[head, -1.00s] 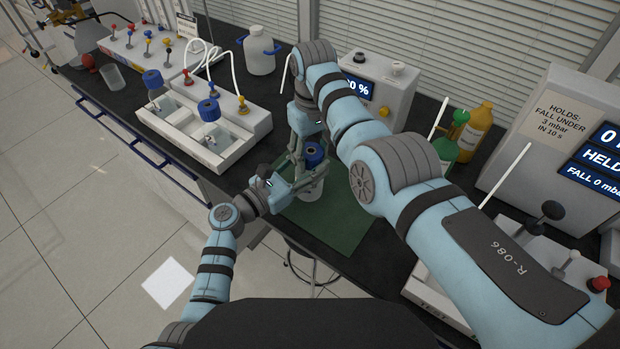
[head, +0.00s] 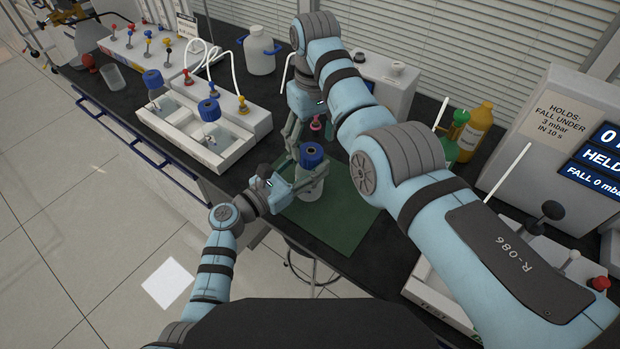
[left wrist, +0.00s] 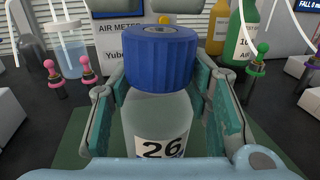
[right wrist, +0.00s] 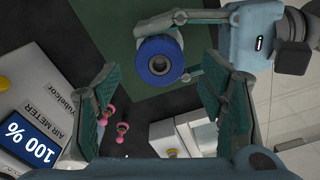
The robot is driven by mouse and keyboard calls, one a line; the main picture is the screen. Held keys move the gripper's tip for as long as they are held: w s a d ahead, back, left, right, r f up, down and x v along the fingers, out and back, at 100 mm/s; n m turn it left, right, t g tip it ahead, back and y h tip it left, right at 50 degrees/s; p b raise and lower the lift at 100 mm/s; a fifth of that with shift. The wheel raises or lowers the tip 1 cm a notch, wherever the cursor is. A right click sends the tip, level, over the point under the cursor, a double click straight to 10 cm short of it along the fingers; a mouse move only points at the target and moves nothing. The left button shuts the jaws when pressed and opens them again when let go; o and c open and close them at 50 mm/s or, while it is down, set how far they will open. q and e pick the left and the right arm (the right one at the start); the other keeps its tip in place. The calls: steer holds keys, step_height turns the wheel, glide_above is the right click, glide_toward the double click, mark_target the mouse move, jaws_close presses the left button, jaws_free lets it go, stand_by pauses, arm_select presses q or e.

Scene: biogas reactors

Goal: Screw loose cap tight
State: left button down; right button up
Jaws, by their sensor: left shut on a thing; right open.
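A bottle labelled 26 (left wrist: 160,125) stands upright on the green mat (head: 345,225), with a ribbed blue cap (left wrist: 160,58) on its top. The cap also shows in the head view (head: 311,155) and from above in the right wrist view (right wrist: 159,58). My left gripper (head: 310,180) is shut on the bottle's body, one finger on each side below the cap. My right gripper (right wrist: 150,105) is open and empty, apart from the cap, which lies beyond its fingertips. In the head view my right arm partly covers the right gripper. Whether the cap is fully seated cannot be told.
The air meter (head: 385,95) stands behind the mat. Pink-knobbed pieces (right wrist: 115,118) are near my right gripper. A white reactor tray (head: 230,150) with blue-capped bottles is at left. Green (left wrist: 237,30) and yellow bottles (head: 480,125) stand at back right.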

arm_select(q)
steer(key=shift+a+f, duration=0.1)
steer(key=shift+f, duration=0.2)
arm_select(e)
steer(key=o, duration=0.5)
steer(key=shift+o, duration=0.2)
step_height(320, 180, up, 12)
steer(key=shift+s+d, duration=0.2)
steer(key=shift+s, duration=0.15)
arm_select(q)
steer(key=c, duration=1.2)
jaws_free()
steer(key=o, duration=0.3)
steer(key=shift+o, duration=0.7)
steer(key=shift+w, duration=0.3)
arm_select(e)
steer(key=shift+w+a+f, duration=0.1)
steer(key=shift+w+a, duration=0.05)
steer(key=shift+w, duration=0.25)
